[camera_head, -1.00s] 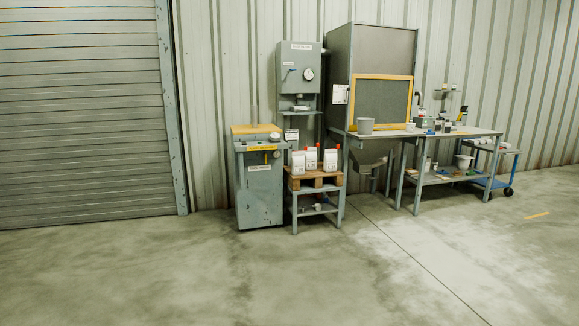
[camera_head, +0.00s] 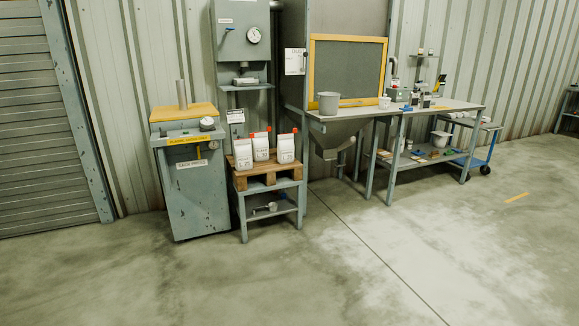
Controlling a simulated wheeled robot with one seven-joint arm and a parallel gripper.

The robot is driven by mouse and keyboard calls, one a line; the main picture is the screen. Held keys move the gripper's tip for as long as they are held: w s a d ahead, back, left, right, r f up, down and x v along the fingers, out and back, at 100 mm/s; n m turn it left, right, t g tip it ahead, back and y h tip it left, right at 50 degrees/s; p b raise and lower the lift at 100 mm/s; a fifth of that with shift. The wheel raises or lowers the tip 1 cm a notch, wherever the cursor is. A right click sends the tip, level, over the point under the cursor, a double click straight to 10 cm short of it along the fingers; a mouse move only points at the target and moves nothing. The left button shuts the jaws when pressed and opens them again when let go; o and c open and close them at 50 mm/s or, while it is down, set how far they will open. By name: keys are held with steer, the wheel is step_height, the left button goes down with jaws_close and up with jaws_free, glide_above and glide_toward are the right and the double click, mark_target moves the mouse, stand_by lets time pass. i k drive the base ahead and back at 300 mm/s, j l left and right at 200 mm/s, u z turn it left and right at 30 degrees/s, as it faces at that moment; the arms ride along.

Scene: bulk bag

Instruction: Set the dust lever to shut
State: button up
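I cannot make out for certain which part is the dust lever, or its setting. A small handle (camera_head: 228,29) shows on the front of the grey wall cabinet (camera_head: 240,50), left of its round gauge (camera_head: 254,35). A grey hood with a yellow-framed dark panel (camera_head: 347,70) stands at the back of the workbench, with a white notice (camera_head: 295,61) on its left side. A curved pipe (camera_head: 394,68) rises right of the hood. The labels are mostly too small to read. My gripper is not in view.
A grey sack press (camera_head: 190,190) stands left of a low stand with white bags (camera_head: 261,147) on a pallet (camera_head: 268,172). A bucket (camera_head: 328,103) sits on the bench (camera_head: 440,104). A blue trolley (camera_head: 482,160) is to the right. The floor (camera_head: 300,280) in front is clear.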

mark_target(305, 53)
steer(key=i, duration=2)
